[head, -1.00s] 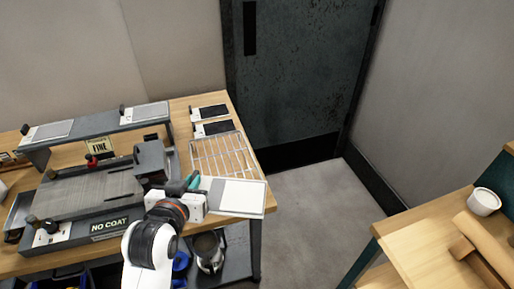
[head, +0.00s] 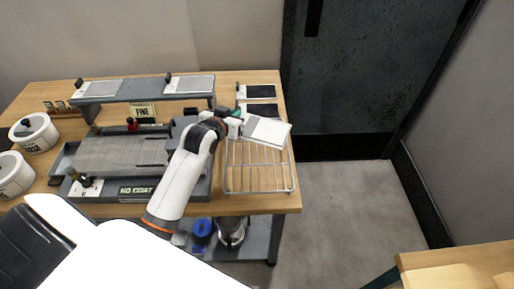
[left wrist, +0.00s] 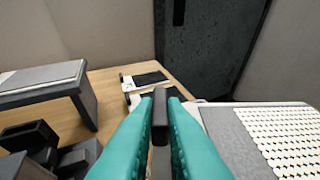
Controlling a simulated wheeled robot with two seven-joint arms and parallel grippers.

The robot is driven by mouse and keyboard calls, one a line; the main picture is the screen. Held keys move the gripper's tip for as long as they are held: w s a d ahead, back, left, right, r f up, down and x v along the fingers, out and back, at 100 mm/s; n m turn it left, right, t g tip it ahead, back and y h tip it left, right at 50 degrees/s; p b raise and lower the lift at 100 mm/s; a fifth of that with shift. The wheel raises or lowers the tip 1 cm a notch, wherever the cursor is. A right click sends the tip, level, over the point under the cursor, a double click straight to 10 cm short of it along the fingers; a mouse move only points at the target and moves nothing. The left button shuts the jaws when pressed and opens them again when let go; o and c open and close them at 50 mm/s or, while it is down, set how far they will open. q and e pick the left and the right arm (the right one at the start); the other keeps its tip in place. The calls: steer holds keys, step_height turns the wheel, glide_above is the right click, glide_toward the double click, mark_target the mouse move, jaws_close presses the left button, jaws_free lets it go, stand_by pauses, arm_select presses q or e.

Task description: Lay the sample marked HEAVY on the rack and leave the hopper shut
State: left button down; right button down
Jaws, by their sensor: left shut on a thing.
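My left gripper (head: 238,120) is shut on the dark tab of a flat sample (head: 268,131), a plate with a grey strip and a white area. The sample is over the far part of the wire rack (head: 258,191), whose near part is bare. I cannot tell whether they touch. In the left wrist view the teal fingers (left wrist: 160,108) pinch the tab, and the sample (left wrist: 270,135) shows a pale dotted face. No HEAVY mark is readable. A grey box, likely the hopper (head: 182,127), stands left of the rack, partly behind my arm; its lid state is unclear. My right gripper is out of view.
The coating bed (head: 120,155) with a NO COAT sign (head: 138,190) lies left of the rack. Two samples sit on the raised shelf (head: 140,91) behind it. Two dark-faced samples (head: 261,91) lie behind the rack. White round tubs (head: 33,132) stand at far left.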

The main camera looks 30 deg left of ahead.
arm_select(q)
glide_above(234, 146)
steer(key=f, duration=0.5)
steer(key=shift+w+a+f, duration=0.15)
steer(key=shift+w, duration=0.2)
steer(key=shift+f, duration=2.35)
steer(key=shift+f, duration=0.1)
steer(key=c, duration=1.5)
jaws_free()
steer(key=shift+r, duration=0.2)
steer(key=shift+s, duration=0.3)
steer(key=v, duration=1.1)
steer(key=shift+d, duration=0.2)
